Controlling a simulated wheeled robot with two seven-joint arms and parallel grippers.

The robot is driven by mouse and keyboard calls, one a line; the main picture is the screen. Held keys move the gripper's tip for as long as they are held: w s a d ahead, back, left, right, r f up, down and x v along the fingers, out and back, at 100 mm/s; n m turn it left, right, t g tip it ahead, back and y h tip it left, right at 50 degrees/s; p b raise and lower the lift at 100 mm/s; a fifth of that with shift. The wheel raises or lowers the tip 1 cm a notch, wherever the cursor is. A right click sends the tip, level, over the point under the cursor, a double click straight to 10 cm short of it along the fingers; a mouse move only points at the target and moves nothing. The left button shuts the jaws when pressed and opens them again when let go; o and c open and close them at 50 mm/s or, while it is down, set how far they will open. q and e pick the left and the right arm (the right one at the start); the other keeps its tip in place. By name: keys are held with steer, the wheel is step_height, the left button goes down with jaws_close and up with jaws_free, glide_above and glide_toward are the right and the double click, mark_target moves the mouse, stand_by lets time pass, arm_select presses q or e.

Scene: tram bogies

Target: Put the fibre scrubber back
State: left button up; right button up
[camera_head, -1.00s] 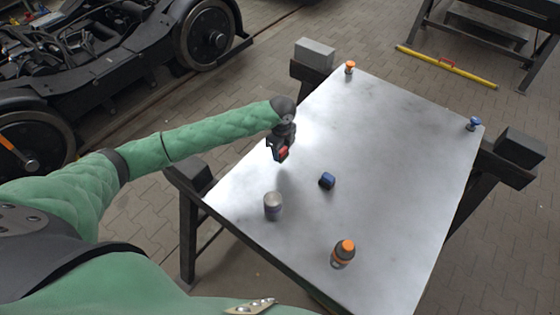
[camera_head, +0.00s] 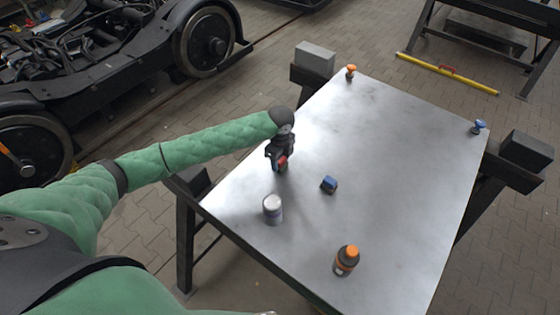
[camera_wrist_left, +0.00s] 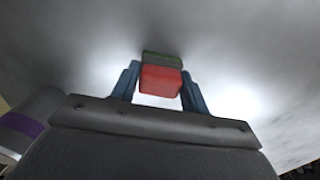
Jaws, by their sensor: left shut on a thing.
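A small block, red with a dark green layer, which I take for the fibre scrubber (camera_wrist_left: 161,80), is between the two blue fingers of my left gripper (camera_wrist_left: 160,90) in the left wrist view. In the head view my left gripper (camera_head: 280,164) points down over the left part of the metal tabletop (camera_head: 390,145), with a bit of red at its jaws. It is shut on the block, green side away from the palm. The block is low over the tabletop; I cannot tell whether it touches. My right gripper is not in view.
A grey can (camera_head: 272,210) stands just in front of the gripper. A blue block (camera_head: 329,185) lies to its right. A dark bottle with an orange cap (camera_head: 346,261) stands near the front edge. Orange (camera_head: 351,72) and blue (camera_head: 478,127) knobbed pieces sit at far corners. The table's middle right is clear.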

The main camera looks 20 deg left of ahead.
arm_select(q)
steer(key=o, duration=1)
steer(key=shift+f, duration=0.1)
steer(key=shift+c, duration=0.2)
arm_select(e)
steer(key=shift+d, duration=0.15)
arm_select(q)
steer(key=shift+r, duration=0.25)
steer(key=shift+r+b, duration=0.35)
step_height(320, 180, up, 11)
steer(key=b, duration=0.4)
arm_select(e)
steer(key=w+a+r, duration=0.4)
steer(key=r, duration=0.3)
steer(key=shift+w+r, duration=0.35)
